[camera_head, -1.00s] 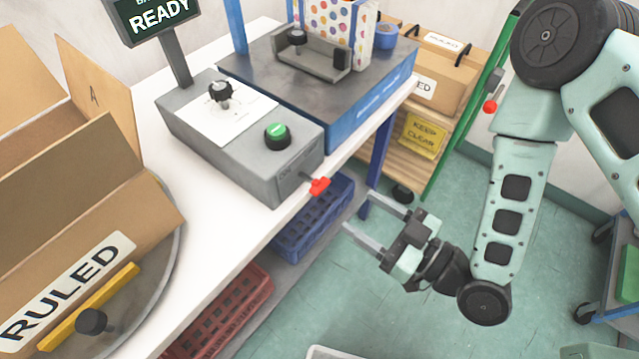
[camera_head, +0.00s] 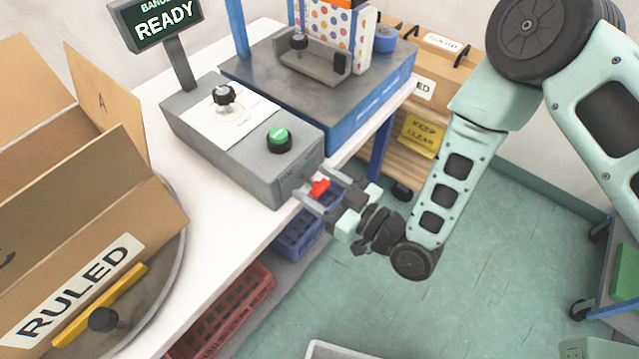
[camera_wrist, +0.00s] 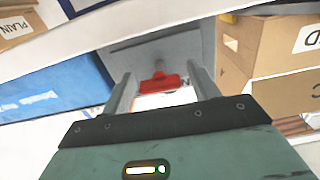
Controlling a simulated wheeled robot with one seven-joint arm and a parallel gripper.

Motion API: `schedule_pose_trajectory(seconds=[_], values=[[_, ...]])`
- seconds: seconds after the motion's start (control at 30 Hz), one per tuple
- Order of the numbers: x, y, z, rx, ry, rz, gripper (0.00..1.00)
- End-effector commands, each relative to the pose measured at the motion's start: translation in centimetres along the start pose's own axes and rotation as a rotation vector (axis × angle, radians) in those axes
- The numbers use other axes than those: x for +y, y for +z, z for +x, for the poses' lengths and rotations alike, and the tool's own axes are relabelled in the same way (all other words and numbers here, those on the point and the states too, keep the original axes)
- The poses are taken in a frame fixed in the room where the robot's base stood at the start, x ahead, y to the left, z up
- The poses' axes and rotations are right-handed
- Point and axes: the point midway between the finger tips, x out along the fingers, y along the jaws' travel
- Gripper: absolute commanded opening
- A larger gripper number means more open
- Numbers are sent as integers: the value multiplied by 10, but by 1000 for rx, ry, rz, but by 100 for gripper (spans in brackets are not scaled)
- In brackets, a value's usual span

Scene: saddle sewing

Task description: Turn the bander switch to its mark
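The bander switch is a red handle (camera_head: 319,188) on the end face of the grey control box (camera_head: 225,150). It also shows in the wrist view (camera_wrist: 160,84), lying roughly level between my two fingers. My gripper (camera_head: 316,191) is open, with one finger on each side of the red handle and gaps visible on both sides in the wrist view. A white label with dark lettering (camera_wrist: 168,98) shows partly behind the handle; its text and any mark are mostly hidden. The sign (camera_head: 165,22) above the box reads READY.
The box top carries a black knob (camera_head: 224,95) and a green button (camera_head: 279,140). The bander (camera_head: 330,90) stands behind the box. A large open carton (camera_head: 90,215) sits at left on a turntable. Blue and red crates (camera_head: 225,318) are under the table.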

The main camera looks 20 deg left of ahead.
Motion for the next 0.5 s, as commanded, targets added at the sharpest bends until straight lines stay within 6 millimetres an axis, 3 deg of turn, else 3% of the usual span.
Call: schedule_pose_trajectory(seconds=[0.03, 0.13, 0.5], values=[[0, 0, 0, 0, 0, 0, 45], [0, 0, 0, 0, 0, 0, 17], [0, 1, 0, 0, 0, 39, 17]])
